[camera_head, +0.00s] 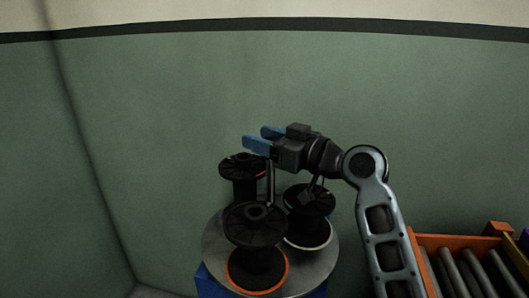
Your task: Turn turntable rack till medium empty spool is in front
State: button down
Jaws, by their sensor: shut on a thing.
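The turntable rack is a round grey disc (212,243) on a blue base (212,284), low in the middle of the head view. Three dark spools stand upright on it: a front spool (255,226) with an orange lower rim, a back-left spool (243,165), and a right spool (311,202) with a pale lower rim. I cannot tell which is the medium empty one. A thin grey post (271,187) rises between them. My gripper (257,139), with blue fingers pointing left, is above the back-left spool's top in the picture. What it grips is hidden.
An orange-framed unit with grey rollers (470,268) stands at the lower right, close to my arm. A green wall (150,130) fills the background, with a corner at the left. The space left of the turntable looks clear.

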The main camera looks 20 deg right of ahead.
jog(key=shift+a+n+g+y+b, duration=0.1)
jog(key=shift+n+g+y+b, duration=0.35)
jog(key=shift+y+b, duration=0.25)
jog(key=shift+c, duration=2.4)
grip_release()
jog(key=v, duration=0.8)
